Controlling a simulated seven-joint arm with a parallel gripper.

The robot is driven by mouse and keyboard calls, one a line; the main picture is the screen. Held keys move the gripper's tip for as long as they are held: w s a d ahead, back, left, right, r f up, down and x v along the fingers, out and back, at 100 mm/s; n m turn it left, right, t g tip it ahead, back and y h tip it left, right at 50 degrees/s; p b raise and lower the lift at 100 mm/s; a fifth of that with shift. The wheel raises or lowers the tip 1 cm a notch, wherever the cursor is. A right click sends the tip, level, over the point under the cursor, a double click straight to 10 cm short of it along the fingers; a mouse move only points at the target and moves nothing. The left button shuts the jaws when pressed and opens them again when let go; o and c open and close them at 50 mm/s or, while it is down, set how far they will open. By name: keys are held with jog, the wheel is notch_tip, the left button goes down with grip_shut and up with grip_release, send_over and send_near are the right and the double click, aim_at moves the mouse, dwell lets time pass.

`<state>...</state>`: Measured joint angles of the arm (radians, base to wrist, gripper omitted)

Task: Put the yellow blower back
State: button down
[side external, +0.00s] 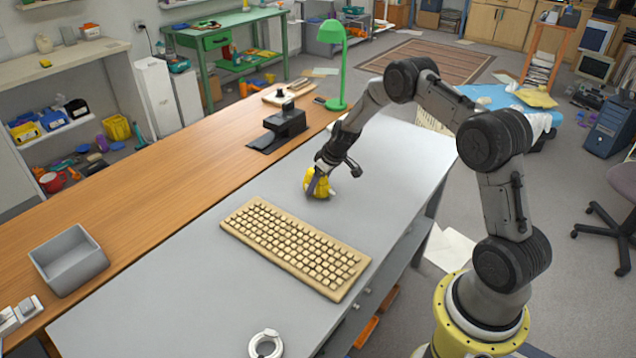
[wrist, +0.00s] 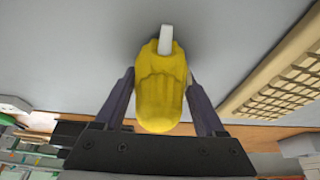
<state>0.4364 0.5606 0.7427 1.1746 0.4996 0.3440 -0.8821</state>
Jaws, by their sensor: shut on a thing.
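The yellow blower (side external: 318,184) is on the grey tabletop, beyond the far end of the keyboard. It is a rounded yellow body with a pale nozzle, and it also shows in the wrist view (wrist: 161,95). My gripper (side external: 316,186) reaches down over it, with one dark finger across its near side. In the wrist view my gripper (wrist: 162,100) has a finger on each side of the blower and is shut on it. Whether the blower touches the table or is slightly raised, I cannot tell.
A beige keyboard (side external: 294,247) lies close by on the grey table (side external: 180,285). A grey bin (side external: 69,260) and a black stand (side external: 282,130) are on the wooden bench (side external: 150,180). A green lamp (side external: 340,70) stands at the back.

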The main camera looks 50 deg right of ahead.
jog(key=shift+f, duration=0.3)
jog(key=shift+c, duration=0.4)
grip_release()
jog(key=shift+o, duration=0.4)
jog(key=shift+f, duration=0.1)
